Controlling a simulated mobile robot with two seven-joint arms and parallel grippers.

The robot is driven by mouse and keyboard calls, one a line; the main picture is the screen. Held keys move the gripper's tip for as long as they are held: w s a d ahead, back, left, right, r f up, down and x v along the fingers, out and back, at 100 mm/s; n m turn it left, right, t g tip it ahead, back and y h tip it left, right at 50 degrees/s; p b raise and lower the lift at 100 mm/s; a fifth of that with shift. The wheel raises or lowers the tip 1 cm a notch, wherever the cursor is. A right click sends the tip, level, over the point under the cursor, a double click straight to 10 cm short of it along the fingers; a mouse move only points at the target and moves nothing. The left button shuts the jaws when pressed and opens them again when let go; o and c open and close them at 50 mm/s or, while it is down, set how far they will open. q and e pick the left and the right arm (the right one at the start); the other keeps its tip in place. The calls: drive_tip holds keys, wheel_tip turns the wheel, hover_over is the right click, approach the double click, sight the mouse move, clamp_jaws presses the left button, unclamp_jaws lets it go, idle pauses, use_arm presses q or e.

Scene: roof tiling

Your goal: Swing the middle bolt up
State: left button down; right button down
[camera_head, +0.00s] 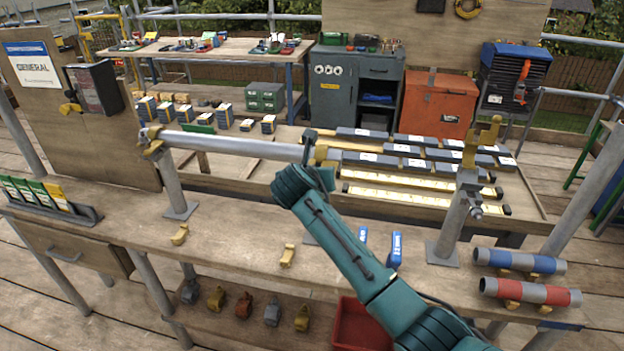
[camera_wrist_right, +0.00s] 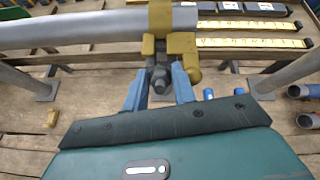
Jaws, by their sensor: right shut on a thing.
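A grey tube (camera_head: 240,146) runs from the left post's brass coupler (camera_head: 152,143) to the middle coupler (camera_head: 321,154). In the right wrist view the middle coupler (camera_wrist_right: 160,20) has a brass band over the tube (camera_wrist_right: 90,28), close to its right end. The middle bolt (camera_wrist_right: 160,78), a dark bolt with a nut, hangs below the coupler between the blue-grey fingers of my right gripper (camera_wrist_right: 160,92), which is shut on it. In the head view my right gripper (camera_head: 312,160) hides most of this bolt. My left gripper is out of view.
The right post's brass coupler (camera_head: 483,142) stands open and empty. Red-banded (camera_head: 530,293) and blue-banded (camera_head: 519,262) tubes lie at the bench's right end.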

drive_tip(key=shift+w+d+r+g, duration=0.1)
drive_tip(key=shift+w+g, duration=0.1)
drive_tip(key=shift+g, duration=0.2)
drive_tip(key=c, duration=1.5)
unclamp_jaws()
